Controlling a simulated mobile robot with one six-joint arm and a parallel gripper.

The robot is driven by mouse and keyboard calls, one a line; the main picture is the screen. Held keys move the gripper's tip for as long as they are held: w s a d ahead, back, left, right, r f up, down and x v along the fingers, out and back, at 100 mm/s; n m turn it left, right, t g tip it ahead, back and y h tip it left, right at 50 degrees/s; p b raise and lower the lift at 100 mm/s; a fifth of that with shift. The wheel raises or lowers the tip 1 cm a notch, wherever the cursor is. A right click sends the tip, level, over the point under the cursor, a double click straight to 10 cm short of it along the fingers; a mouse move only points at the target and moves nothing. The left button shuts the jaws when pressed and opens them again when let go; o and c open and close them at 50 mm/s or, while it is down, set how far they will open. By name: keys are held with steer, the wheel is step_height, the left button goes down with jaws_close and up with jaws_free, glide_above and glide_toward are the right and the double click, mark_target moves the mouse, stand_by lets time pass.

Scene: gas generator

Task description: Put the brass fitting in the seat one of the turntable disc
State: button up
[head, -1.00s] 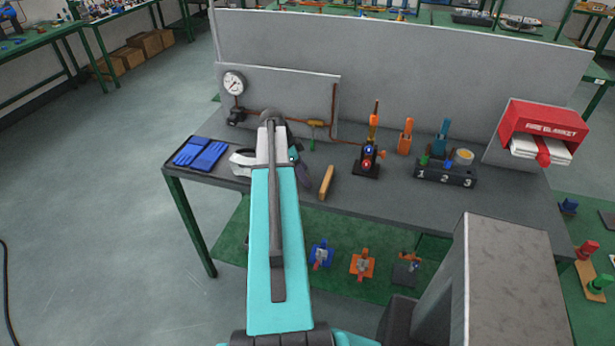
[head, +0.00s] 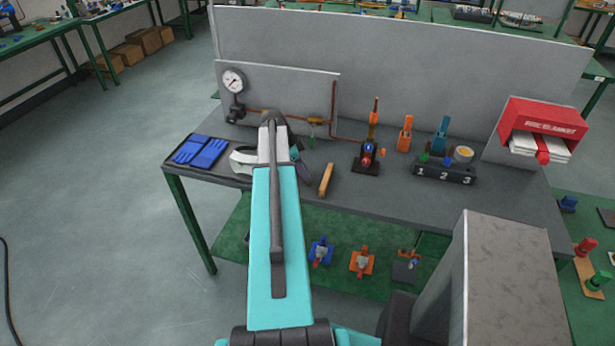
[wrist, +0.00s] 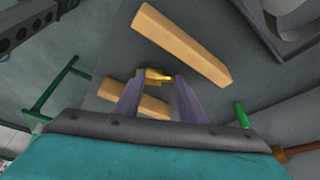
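My gripper (wrist: 158,80) points down over the grey bench, with its two purple-grey fingers in the wrist view. The small brass fitting (wrist: 160,76) shows at the fingertips and spans most of the gap between them. I cannot tell whether the fingers press on it or only stand around it. In the head view my arm hides the fitting and most of the gripper. I cannot make out the turntable disc or its seat one for certain in either view.
A wooden block (wrist: 180,45) lies close beyond the fingertips; a second (wrist: 140,103) is partly behind the left finger. The bench also holds blue gloves (head: 201,153), a gauge (head: 233,81), a dark stand (head: 367,160) and a block numbered 1, 2, 3 (head: 444,174).

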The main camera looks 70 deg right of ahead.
steer(key=shift+c, duration=0.7)
steer(key=shift+r, duration=0.1)
steer(key=shift+r+b, duration=1.1)
steer(key=shift+r, duration=0.45)
steer(key=s+a+r+b, duration=0.1)
steer(key=a+b, duration=0.4)
steer(key=a, duration=1.1)
steer(key=shift+r, duration=0.35)
steer(key=shift+s, duration=0.1)
